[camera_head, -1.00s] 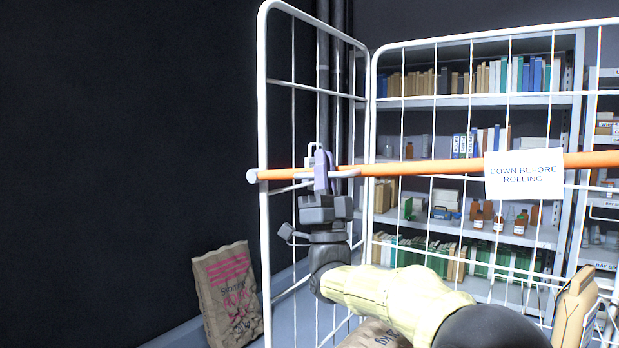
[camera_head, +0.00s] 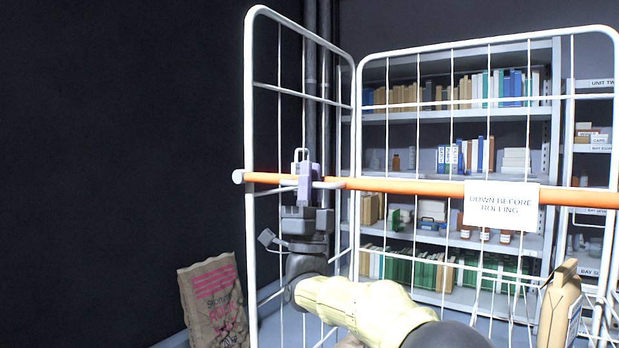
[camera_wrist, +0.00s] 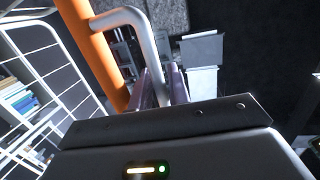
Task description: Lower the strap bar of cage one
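An orange strap bar (camera_head: 400,186) with a grey end crosses the near side of the white wire cage (camera_head: 249,110). A white sign (camera_head: 501,205) reading "DOWN BEFORE ROLLING" hangs on it. My gripper (camera_head: 309,185) is at the bar's left part, coming from below, with its purple fingers upright beside the bar. In the wrist view, a bent grey handle (camera_wrist: 140,22) beside the orange bar (camera_wrist: 96,50) runs down between my two fingers (camera_wrist: 162,85). The fingers sit close on both sides of it. The exact contact is partly hidden by the gripper body.
A paper sack (camera_head: 214,303) stands at the lower left by the dark wall. Shelves (camera_head: 450,115) with books and bottles stand behind the cage. A tan container (camera_head: 559,310) is at the lower right. Dark pipes (camera_head: 318,90) run behind the cage's left panel.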

